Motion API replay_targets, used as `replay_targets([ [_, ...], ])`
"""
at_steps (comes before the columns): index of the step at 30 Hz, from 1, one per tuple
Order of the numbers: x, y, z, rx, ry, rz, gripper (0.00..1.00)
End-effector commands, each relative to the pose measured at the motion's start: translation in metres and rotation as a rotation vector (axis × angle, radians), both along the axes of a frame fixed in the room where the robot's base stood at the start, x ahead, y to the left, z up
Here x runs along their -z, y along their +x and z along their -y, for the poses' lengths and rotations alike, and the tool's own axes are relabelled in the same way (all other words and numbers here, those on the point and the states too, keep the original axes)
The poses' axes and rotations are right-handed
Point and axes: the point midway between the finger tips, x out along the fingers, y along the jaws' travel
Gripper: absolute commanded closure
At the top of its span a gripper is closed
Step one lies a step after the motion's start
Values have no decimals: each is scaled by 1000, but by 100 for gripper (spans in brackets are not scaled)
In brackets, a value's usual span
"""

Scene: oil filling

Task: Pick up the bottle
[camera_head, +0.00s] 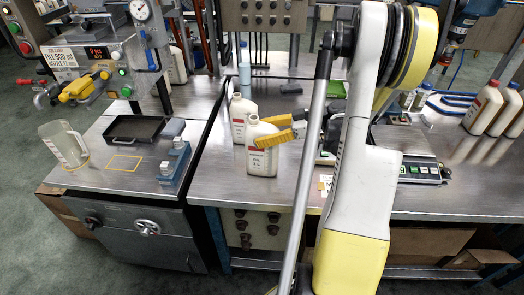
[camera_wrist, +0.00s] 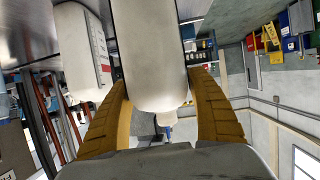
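A white oil bottle (camera_head: 262,160) with a red label stands upright on the metal table, at the front of a pair. My gripper (camera_head: 274,130) has yellow fingers, one on each side of this bottle's upper part, below its neck. In the wrist view, which looks upside down, the bottle (camera_wrist: 152,50) lies between the fingers (camera_wrist: 160,88), with its neck pointing down the picture. The fingers are very close to both sides, but I cannot tell whether they press on it. The bottle's base appears to rest on the table.
A second white bottle (camera_head: 240,115) stands close behind it and shows in the wrist view (camera_wrist: 82,50). More bottles (camera_head: 484,105) stand at the right. A scale (camera_head: 415,172) lies right of my arm. A clear jug (camera_head: 65,146) and black tray (camera_head: 133,130) are at the left.

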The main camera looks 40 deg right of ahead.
Motion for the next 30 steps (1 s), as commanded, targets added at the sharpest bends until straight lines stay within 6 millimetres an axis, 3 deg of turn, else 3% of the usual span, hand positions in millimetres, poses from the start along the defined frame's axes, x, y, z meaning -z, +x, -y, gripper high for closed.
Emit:
replay_targets([
  [1,0,0,0,0,0,0,52],
  [4,0,0,0,0,0,0,82],
  [16,-4,0,0,0,0,0,82],
  [24,-43,0,0,0,0,0,82],
  [30,-70,-44,7,6,1,-1,82],
])
